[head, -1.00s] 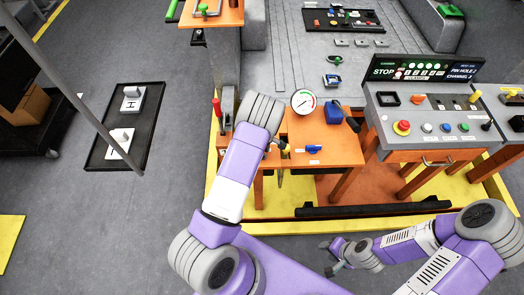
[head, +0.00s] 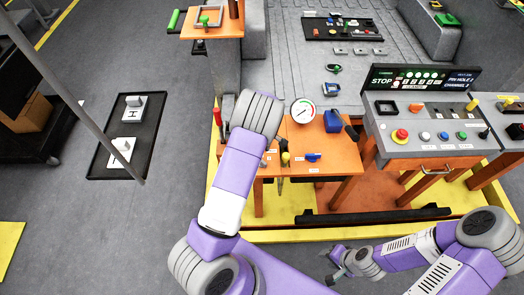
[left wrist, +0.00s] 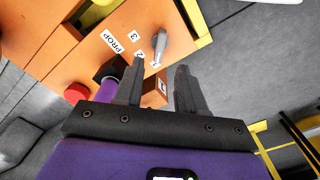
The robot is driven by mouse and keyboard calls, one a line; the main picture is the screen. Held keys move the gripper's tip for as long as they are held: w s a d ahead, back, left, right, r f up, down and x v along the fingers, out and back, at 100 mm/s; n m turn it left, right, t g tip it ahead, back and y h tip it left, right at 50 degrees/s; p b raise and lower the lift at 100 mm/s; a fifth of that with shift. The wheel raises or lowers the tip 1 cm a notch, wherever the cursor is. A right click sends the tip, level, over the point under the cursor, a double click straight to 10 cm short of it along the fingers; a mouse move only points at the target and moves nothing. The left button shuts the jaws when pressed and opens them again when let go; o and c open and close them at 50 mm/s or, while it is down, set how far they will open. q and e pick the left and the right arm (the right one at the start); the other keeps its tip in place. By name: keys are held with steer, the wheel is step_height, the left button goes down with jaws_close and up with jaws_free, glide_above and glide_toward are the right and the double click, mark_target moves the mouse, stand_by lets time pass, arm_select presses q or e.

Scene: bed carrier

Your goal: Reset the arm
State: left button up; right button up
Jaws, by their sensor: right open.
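My left arm reaches up the middle of the head view in purple and white, its grey joint (head: 253,112) over the left part of the orange table (head: 335,152). The left gripper is hidden there. In the left wrist view, the left gripper's dark fingers (left wrist: 158,88) stand apart with nothing held between them. Just beyond the tips is an orange surface with a grey lever (left wrist: 152,42) and a label reading PROP (left wrist: 122,42). My right arm folds in from the lower right. Its small gripper (head: 332,264) is open and empty over the grey floor.
A dial gauge (head: 303,111) and a blue box (head: 333,120) stand on the table. A red-handled lever (head: 218,118) is close left of my arm. A control console (head: 430,120) stands to the right. A black tray (head: 103,160) lies on the floor at left, with open floor around it.

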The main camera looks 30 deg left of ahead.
stand_by(0.3)
arm_select(q)
steer(key=s+d+f+m+h, duration=0.1)
steer(key=s+d+f+m, duration=0.25)
steer(key=s+f, duration=0.2)
steer(key=s+d+f+m, duration=0.2)
steer(key=s+d+f, duration=0.2)
steer(key=s, duration=0.3)
steer(key=s+d+r+m+h, duration=0.2)
steer(key=s+d+m+h, duration=0.1)
steer(key=s+d+m, duration=0.4)
steer(key=s+d, duration=0.3)
steer(key=d, duration=0.2)
steer(key=shift+d+t, duration=0.3)
stand_by(0.4)
